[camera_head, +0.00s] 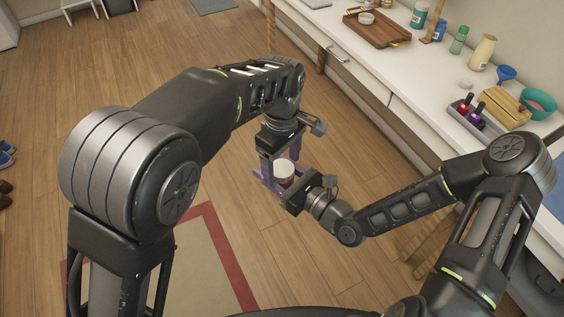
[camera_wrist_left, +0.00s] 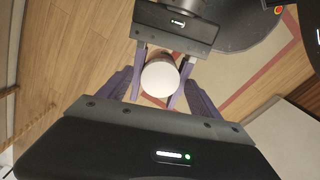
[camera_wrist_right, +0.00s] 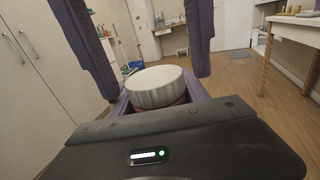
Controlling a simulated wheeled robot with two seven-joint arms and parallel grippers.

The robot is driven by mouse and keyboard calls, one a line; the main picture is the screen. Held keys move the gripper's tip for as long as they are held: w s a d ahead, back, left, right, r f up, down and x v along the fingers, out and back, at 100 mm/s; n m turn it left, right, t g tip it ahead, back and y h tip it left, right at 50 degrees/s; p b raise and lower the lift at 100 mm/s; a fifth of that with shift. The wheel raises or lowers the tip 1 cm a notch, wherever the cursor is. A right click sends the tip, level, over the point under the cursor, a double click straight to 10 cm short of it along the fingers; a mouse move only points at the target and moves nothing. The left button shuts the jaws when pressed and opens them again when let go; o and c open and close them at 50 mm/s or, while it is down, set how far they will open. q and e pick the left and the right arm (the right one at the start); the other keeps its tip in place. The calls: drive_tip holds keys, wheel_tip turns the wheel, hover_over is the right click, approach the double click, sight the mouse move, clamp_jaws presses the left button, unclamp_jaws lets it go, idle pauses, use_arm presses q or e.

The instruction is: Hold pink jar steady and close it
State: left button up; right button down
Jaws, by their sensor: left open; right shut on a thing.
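The pink jar (camera_head: 286,182) is held upright above the floor by my right gripper (camera_head: 276,186), whose fingers close on its sides. A white ribbed lid (camera_wrist_right: 157,88) sits on top of the jar, and a thin pinkish strip of jar shows below it. Most of the jar body is hidden by fingers and lid. My left gripper (camera_head: 280,162) points down from above, open, with one purple finger on each side of the lid. In the left wrist view, gaps show between its fingers and the round lid top (camera_wrist_left: 160,79).
A white counter (camera_head: 350,45) runs along the right. A red-bordered rug (camera_head: 205,265) lies below.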

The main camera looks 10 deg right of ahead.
use_arm(q)
drive_tip(key=shift+r, duration=2.15)
drive_tip(key=shift+r, duration=0.1)
drive_tip(key=shift+c, duration=0.4)
wheel_tip(320, 180, up, 3)
drive_tip(key=n, duration=0.4)
drive_tip(key=shift+r, duration=0.15)
drive_tip(key=shift+f, duration=4.05)
